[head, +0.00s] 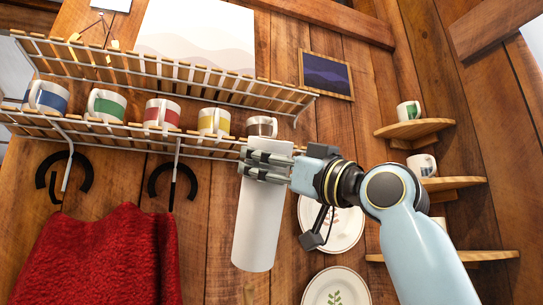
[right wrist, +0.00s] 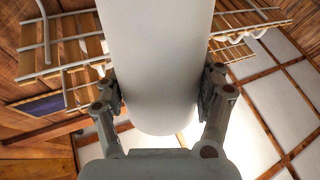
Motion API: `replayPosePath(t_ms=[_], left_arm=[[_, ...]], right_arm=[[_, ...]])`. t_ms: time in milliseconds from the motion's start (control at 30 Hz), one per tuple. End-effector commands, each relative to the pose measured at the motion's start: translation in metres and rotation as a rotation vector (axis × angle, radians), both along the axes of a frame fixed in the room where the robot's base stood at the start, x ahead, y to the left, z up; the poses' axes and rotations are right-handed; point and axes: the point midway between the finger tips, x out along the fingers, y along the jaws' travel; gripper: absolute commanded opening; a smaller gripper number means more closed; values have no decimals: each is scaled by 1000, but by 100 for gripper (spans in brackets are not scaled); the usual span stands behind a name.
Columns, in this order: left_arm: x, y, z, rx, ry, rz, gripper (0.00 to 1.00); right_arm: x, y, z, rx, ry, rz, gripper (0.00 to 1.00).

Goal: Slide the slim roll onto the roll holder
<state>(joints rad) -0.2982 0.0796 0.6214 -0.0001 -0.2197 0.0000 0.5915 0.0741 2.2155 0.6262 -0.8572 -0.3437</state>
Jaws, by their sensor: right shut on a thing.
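The slim roll (head: 259,225) is a long white cylinder, held nearly upright with a slight tilt in front of the wooden wall. My right gripper (head: 266,166) is shut around its upper part. In the right wrist view the roll (right wrist: 160,60) fills the space between the two fingers of my right gripper (right wrist: 162,95). My left gripper is not in view.
A wire-and-slat rack (head: 150,70) with several mugs (head: 162,113) is at upper left, close to the roll's top. A red cloth (head: 100,258) hangs below it. Plates (head: 335,289) are on the wall right of the roll. Corner shelves (head: 415,129) with mugs stand farther right.

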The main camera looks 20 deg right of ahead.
Motion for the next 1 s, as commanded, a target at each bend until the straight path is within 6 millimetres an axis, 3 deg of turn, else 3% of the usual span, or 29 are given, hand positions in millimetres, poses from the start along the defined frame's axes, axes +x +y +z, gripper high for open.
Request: replayPosePath(t_ms=[1000], left_arm=[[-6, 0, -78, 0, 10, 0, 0]], right_arm=[[38, 2, -85, 1, 1, 2, 19]])
